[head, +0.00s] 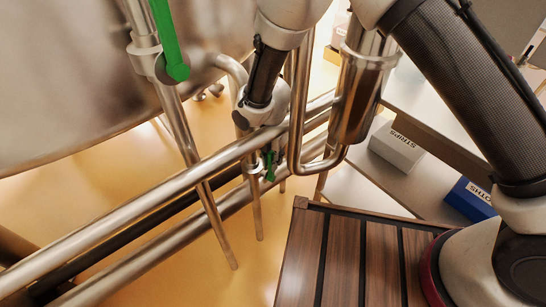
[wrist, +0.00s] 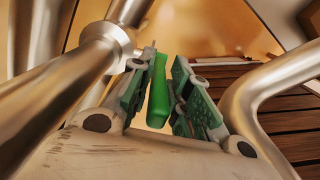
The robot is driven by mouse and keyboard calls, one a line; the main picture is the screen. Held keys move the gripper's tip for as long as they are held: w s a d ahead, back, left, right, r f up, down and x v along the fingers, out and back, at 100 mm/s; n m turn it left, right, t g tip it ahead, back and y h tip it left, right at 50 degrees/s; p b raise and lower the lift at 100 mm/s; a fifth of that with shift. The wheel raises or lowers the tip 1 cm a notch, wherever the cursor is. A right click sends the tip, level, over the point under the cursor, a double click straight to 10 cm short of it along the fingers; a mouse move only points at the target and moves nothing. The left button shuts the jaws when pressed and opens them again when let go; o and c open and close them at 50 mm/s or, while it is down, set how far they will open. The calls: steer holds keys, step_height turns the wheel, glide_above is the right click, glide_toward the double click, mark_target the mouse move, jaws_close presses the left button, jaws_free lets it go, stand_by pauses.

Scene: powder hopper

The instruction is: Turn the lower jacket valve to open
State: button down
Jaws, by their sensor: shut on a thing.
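The lower jacket valve's green handle (wrist: 158,95) stands between the two green-padded fingers of my gripper (wrist: 163,88) in the wrist view. My gripper is shut on this handle. In the head view the small green handle (head: 270,165) shows below the end of my arm, behind the large slanting pipe, and hangs roughly downward. The valve body is mostly hidden by the pipe and my wrist. A second, larger green handle (head: 172,45) is on a vertical pipe at the upper left, apart from my gripper.
Slanting steel pipes (head: 150,200) cross in front of the valve. A bent pipe (wrist: 262,90) passes close on the right of my gripper. The big steel vessel (head: 80,75) fills the upper left. A grey box (head: 397,147) and a blue box (head: 470,199) lie at the right.

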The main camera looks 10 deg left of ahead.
stand_by(0.5)
steer(key=c, duration=1.3)
jaws_free()
steer(key=shift+c, duration=0.2)
step_height(320, 180, up, 12)
steer(key=shift+f, duration=0.1)
